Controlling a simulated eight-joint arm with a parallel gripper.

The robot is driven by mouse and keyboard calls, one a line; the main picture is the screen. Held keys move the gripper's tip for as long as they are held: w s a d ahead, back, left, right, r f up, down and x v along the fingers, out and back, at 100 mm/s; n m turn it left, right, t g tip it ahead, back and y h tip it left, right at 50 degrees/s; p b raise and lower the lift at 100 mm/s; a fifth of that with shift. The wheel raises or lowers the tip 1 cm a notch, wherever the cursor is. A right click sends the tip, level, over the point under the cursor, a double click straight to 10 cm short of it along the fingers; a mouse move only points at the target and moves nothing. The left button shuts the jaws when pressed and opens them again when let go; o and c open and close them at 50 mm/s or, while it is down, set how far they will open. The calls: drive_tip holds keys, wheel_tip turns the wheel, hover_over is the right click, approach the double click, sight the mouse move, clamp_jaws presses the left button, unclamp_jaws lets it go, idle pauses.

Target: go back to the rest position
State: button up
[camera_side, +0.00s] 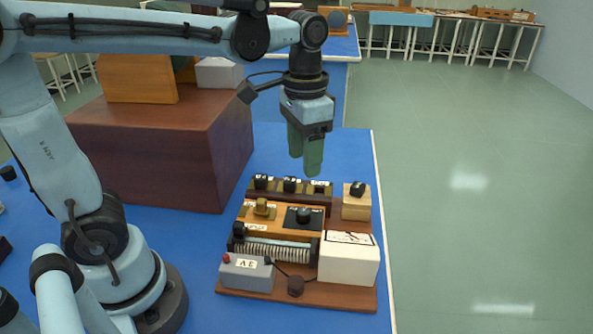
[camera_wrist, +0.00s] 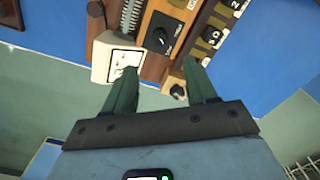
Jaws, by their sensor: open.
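My gripper (camera_side: 308,150) hangs from the arm with its green fingers pointing down, above the back of the spectrometer apparatus on the blue bench. The fingers are apart with nothing between them; the wrist view shows both fingertips (camera_wrist: 160,80) spread. The apparatus stands on a brown wooden base (camera_side: 330,296). It carries a row of black knobs (camera_side: 290,185) at the back, a wooden panel with a black dial (camera_side: 304,215), a coil (camera_side: 275,251), a grey box (camera_side: 246,272) and a white meter box (camera_side: 349,262). The gripper is clear of all of these.
A large red-brown block (camera_side: 160,150) stands left of the gripper, with a wooden box (camera_side: 138,79) and a white box (camera_side: 219,73) on top. The blue bench (camera_side: 350,150) ends just right of the apparatus. Open floor (camera_side: 480,200) lies to the right.

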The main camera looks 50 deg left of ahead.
drive_tip(key=shift+s, duration=0.1)
drive_tip(key=s+a+f+n+t, duration=0.2)
drive_tip(key=s+f+t, duration=0.1)
drive_tip(key=t, duration=0.4)
drive_tip(key=shift+s+a+f+n, duration=0.3)
drive_tip(key=shift+a+f, duration=0.05)
drive_tip(key=shift+f, duration=0.3)
